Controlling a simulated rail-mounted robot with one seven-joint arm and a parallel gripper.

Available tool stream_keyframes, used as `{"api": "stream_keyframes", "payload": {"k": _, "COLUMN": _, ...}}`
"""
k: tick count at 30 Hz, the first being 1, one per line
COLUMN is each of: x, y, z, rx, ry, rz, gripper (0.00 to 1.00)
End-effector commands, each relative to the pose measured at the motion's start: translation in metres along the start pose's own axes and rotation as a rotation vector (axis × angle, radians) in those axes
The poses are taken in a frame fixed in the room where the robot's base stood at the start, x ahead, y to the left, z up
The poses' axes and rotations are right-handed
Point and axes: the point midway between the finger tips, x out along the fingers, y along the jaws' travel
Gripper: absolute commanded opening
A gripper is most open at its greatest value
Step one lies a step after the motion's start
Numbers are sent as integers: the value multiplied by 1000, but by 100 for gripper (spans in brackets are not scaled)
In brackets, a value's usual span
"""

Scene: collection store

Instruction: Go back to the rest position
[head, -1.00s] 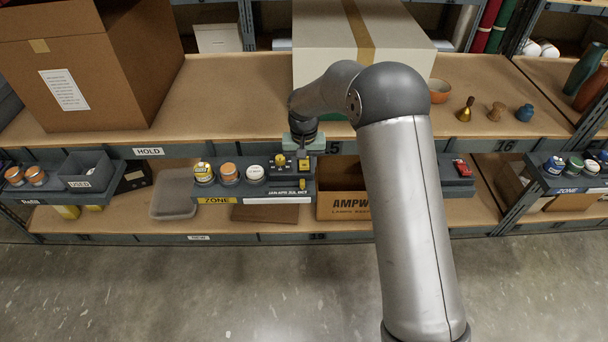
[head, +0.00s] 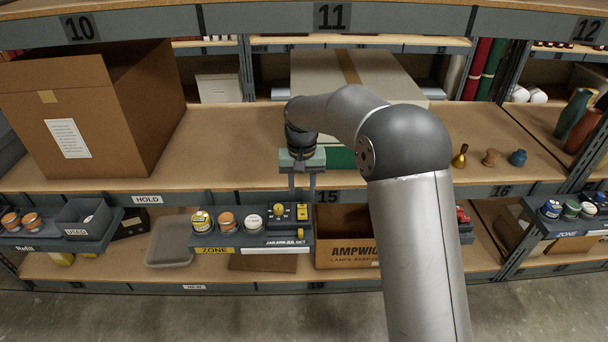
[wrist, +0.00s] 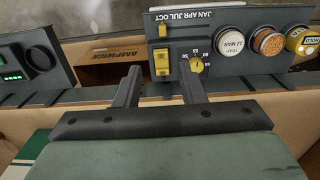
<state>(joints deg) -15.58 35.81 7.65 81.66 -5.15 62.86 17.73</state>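My gripper (head: 302,198) points down in front of the upper shelf edge, just above the control panel (head: 272,243) in the head view. Its two fingers are apart with nothing between them; the gap also shows in the wrist view (wrist: 161,72). Beyond the fingertips, the wrist view shows the panel's yellow switch (wrist: 161,62) and round yellow knob (wrist: 196,64). The fingers look clear of the panel, though the exact distance is hard to tell. My arm reaches in from the lower right of the head view.
A large brown box (head: 85,115) and a pale box (head: 355,80) stand on the upper shelf. A brass bell (head: 460,156) and small pots stand at right. An open carton (head: 345,250) sits below, right of the panel. The aisle floor is clear.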

Motion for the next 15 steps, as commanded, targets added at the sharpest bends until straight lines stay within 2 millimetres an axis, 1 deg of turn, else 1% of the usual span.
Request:
{"api": "stream_keyframes", "payload": {"k": 3, "x": 0, "y": 0, "z": 0, "rx": 0, "ry": 0, "rz": 0, "gripper": 36}}
{"api": "stream_keyframes", "payload": {"k": 5, "x": -4, "y": 3, "z": 3, "rx": 1, "ry": 1, "rz": 1, "gripper": 36}}
{"api": "stream_keyframes", "payload": {"k": 8, "x": -24, "y": 16, "z": 17, "rx": 3, "ry": 6, "rz": 5, "gripper": 36}}
{"api": "stream_keyframes", "payload": {"k": 11, "x": -58, "y": 43, "z": 51, "rx": 8, "ry": 11, "rz": 13, "gripper": 36}}
{"api": "stream_keyframes", "payload": {"k": 12, "x": -73, "y": 56, "z": 69, "rx": 11, "ry": 14, "rz": 16, "gripper": 36}}
{"api": "stream_keyframes", "payload": {"k": 14, "x": -93, "y": 76, "z": 101, "rx": 16, "ry": 16, "rz": 20, "gripper": 36}}
{"api": "stream_keyframes", "payload": {"k": 15, "x": -104, "y": 89, "z": 124, "rx": 22, "ry": 17, "rz": 21, "gripper": 36}}
